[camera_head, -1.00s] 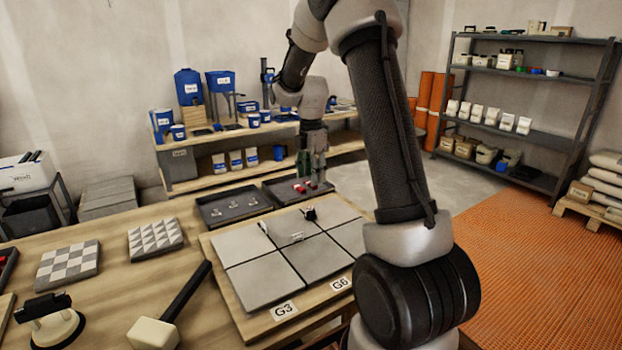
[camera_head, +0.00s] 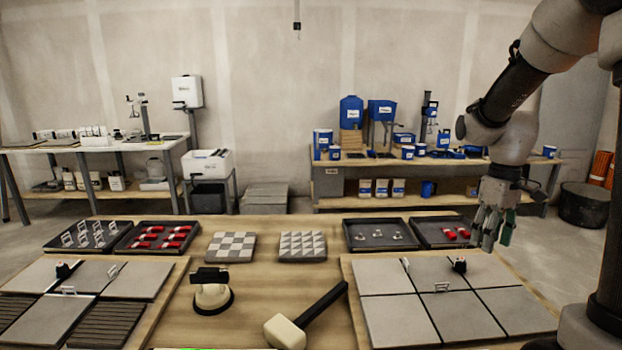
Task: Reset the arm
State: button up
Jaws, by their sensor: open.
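My gripper (camera_head: 492,232) hangs from my arm at the right, fingers pointing down and apart, with nothing seen between them. It is in front of the right end of a dark tray (camera_head: 424,240) holding a few red pieces (camera_head: 458,233), above the back edge of the right tile board. The right tile board (camera_head: 352,300) carries grey tiles (camera_head: 400,318) with a white clip (camera_head: 441,287), another white clip (camera_head: 405,264) and a small black piece (camera_head: 460,265) on them. My arm reaches in from the upper right.
A mallet (camera_head: 287,333) and a suction cup (camera_head: 212,297) lie mid-table. Two patterned tiles (camera_head: 231,247) (camera_head: 302,246) lie behind them. A left tile board (camera_head: 150,315) and trays (camera_head: 190,225) of clips and red pieces fill the left. Shelving with blue containers (camera_head: 351,112) stands behind.

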jog(key=s+a+r+m+t, duration=0.2)
jog(key=s+r, duration=0.3)
jog(key=s, duration=0.4)
jog(key=s+a+r+m+t, duration=0.2)
jog(key=s+r, duration=0.3)
jog(key=s, duration=0.4)
jog(key=shift+a+r+m+t, duration=0.3)
jog(key=shift+m+t, duration=0.1)
jog(key=shift+t, duration=0.1)
